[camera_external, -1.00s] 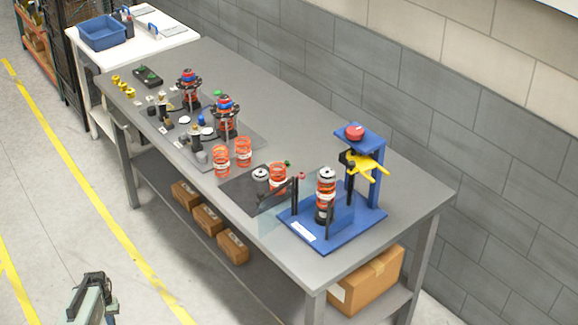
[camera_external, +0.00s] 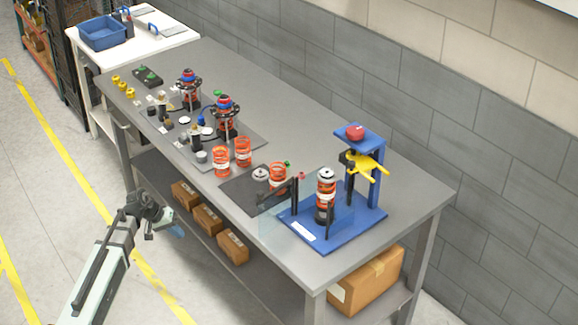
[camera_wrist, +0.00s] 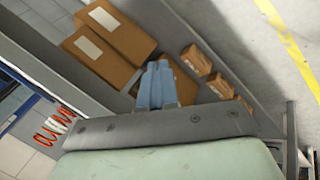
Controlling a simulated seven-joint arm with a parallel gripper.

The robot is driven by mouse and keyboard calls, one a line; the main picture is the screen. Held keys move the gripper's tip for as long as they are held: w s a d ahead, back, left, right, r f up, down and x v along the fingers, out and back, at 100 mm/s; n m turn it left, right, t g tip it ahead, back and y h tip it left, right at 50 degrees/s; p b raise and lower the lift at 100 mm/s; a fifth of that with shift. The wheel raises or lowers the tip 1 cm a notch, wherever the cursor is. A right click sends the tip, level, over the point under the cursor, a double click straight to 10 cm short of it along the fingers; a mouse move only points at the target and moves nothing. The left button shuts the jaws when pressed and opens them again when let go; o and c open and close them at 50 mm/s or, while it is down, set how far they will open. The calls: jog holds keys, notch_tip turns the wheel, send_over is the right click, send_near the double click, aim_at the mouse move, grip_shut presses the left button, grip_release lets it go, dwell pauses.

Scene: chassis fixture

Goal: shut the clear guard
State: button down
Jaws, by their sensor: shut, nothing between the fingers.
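The clear guard (camera_external: 273,219) is a see-through panel at the left side of the blue fixture (camera_external: 358,220). It stands swung out over the bench, away from the fixture, with a dark post along its edge. An orange coil-spring unit with a dark lower part (camera_external: 326,194) stands upright in the fixture. My gripper (camera_external: 178,232) is in front of the bench, below the top, well left of the guard and not touching it. Its blue fingers (camera_wrist: 157,86) are together and empty in the wrist view. The guard cannot be made out in the wrist view.
A yellow fork (camera_external: 367,166) and red button (camera_external: 355,132) are on the fixture's upright. Orange springs (camera_external: 221,162) and small parts stand left on the grey bench (camera_external: 300,135). Cardboard boxes (camera_external: 233,247) sit on the lower shelf, also in the wrist view (camera_wrist: 118,32).

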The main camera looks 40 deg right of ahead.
jog(key=s+d+r+m+g+h, duration=0.15)
jog(key=s+r+g, duration=0.25)
jog(key=r, duration=0.5)
jog(key=s+d+r+g+h, duration=0.1)
jog(key=s+d+r+g, duration=0.25)
jog(key=r, duration=0.55)
jog(key=s+d+r+m+g+h, duration=0.15)
jog(key=s+r+g, duration=0.25)
jog(key=r, duration=0.5)
jog(key=x, duration=1.4)
jog(key=shift+d, duration=0.25)
